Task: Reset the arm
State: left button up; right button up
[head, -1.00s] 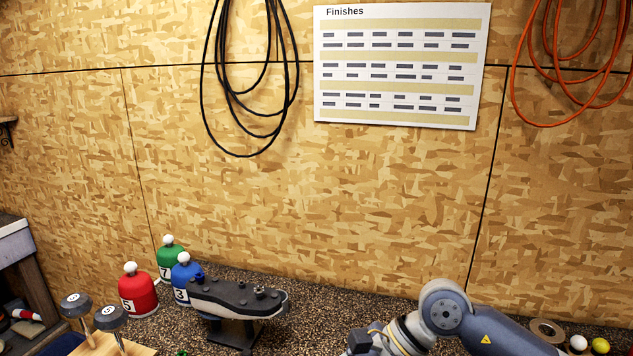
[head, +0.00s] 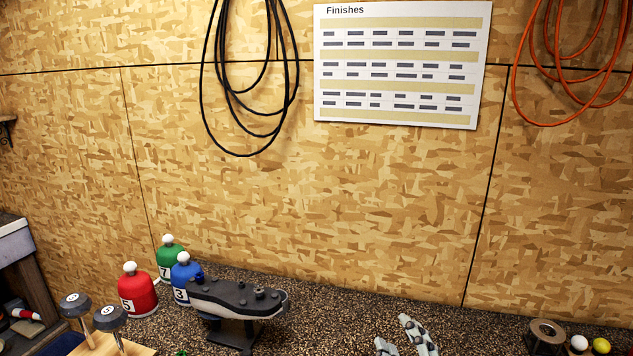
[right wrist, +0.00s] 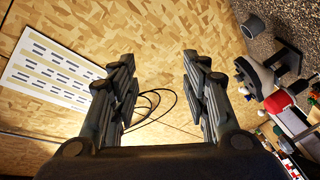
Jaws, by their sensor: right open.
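My right gripper (head: 405,342) shows at the bottom edge of the head view, only its fingers in sight, raised in front of the speckled bench top. In the right wrist view its two fingers (right wrist: 157,85) stand wide apart with nothing between them; wall and a black cable loop lie beyond. The gripper is open and empty. My left gripper is out of both views.
A tape roll (head: 546,335) and balls (head: 580,343) lie at right.

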jog(key=s+d+f+m+g+h, duration=0.1)
jog(key=s+d+f+m+g, duration=0.3)
jog(key=f, duration=0.4)
jog(key=s+d+f+m+g+h, duration=0.1)
jog(key=s+f+m+g, duration=0.1)
jog(key=s+f+g, duration=0.4)
jog(key=s+f+m+g, duration=0.4)
jog(key=s+f, duration=0.7)
jog(key=s, duration=0.5)
notch_tip(320, 180, down, 30)
jog(key=s+f+g+b, duration=0.1)
jog(key=b, duration=0.5)
pick_arm(q)
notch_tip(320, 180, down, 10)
jog(key=b, duration=0.4)
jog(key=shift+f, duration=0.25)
pick_arm(e)
jog(key=s+d+f, duration=0.2)
jog(key=s+f, duration=0.6)
jog(key=f, duration=0.2)
jog(key=s+d+f+g, duration=0.1)
jog(key=s+f, duration=0.8)
jog(key=f, duration=0.1)
jog(key=shift+d+f+n+g, duration=0.3)
jog(key=shift+d+f+n, duration=0.05)
jog(key=shift+n, duration=0.05)
